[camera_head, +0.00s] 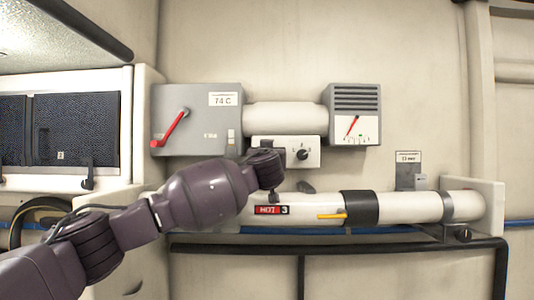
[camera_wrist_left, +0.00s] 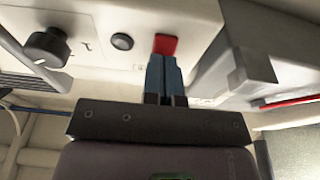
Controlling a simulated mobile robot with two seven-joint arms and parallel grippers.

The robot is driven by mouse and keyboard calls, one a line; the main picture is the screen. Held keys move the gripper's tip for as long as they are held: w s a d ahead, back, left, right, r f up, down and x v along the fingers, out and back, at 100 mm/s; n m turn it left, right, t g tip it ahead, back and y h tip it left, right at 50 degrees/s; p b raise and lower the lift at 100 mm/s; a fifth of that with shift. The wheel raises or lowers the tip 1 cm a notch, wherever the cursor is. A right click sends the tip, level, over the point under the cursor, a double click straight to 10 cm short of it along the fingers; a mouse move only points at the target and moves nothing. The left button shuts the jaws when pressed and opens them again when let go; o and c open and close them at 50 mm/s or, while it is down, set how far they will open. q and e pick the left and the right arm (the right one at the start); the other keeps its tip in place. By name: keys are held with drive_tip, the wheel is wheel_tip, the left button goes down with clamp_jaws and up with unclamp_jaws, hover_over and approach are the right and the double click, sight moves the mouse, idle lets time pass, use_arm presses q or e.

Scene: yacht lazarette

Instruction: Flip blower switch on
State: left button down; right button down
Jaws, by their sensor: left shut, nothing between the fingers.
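A red rocker switch (camera_wrist_left: 165,44) is set in the white control panel (camera_head: 310,142), which also shows in the left wrist view (camera_wrist_left: 105,25). I cannot read a label on the switch, nor tell which way it is set. My left gripper (camera_wrist_left: 163,62) is shut, with its blue fingers together and nothing between them. In the wrist view its tips are right at the lower edge of the switch; I cannot tell if they touch. In the head view my left wrist covers the panel's left part and hides the switch. My right gripper is not in view.
A black knob (camera_head: 302,154) is on the panel's right. A grey box with a red lever (camera_head: 170,129) stands left, and a grey gauge box (camera_head: 354,98) right.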

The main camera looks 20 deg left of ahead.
use_arm(q)
drive_tip(key=shift+d, duration=0.1)
drive_tip(key=shift+w+a+r+g+b, duration=0.25)
drive_tip(key=shift+r+g+b, duration=0.3)
drive_tip(key=shift+g, duration=0.15)
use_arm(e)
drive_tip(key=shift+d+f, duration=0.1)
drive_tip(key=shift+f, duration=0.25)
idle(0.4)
use_arm(q)
drive_tip(key=shift+r, duration=0.15)
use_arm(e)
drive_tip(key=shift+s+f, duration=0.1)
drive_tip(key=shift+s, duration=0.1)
use_arm(q)
drive_tip(key=shift+a, duration=0.1)
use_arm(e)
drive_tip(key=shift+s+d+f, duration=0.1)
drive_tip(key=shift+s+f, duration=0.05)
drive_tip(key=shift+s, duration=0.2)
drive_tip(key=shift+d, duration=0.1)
